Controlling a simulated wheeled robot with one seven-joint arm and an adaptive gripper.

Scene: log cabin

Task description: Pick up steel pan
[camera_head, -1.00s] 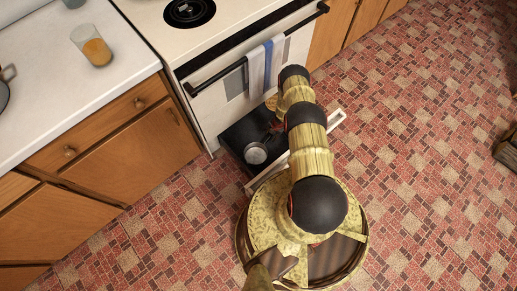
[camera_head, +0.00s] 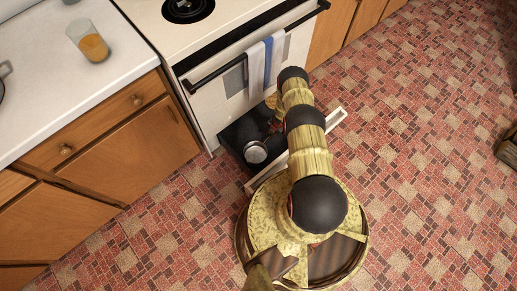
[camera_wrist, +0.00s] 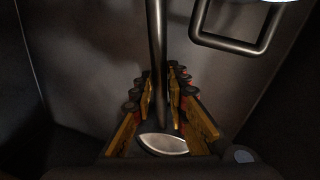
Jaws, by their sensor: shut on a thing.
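The steel pan (camera_head: 256,152), small, round and shiny, is at the left part of the open dark drawer (camera_head: 235,137) under the oven. In the wrist view, my gripper (camera_wrist: 160,100) has its two yellow-sided fingers closed around a straight grey metal handle (camera_wrist: 157,45). I take this as the steel pan's handle, though the join to the pan does not show there. A bright oval metal piece (camera_wrist: 163,145) shows low between the fingers. In the head view my arm and wrist hide the fingertips and part of the drawer.
A looped metal handle (camera_wrist: 238,40) is at the upper right in the wrist view. The white drawer front (camera_head: 334,119) lies close to my base. Towels (camera_head: 264,66) hang on the oven bar just above.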

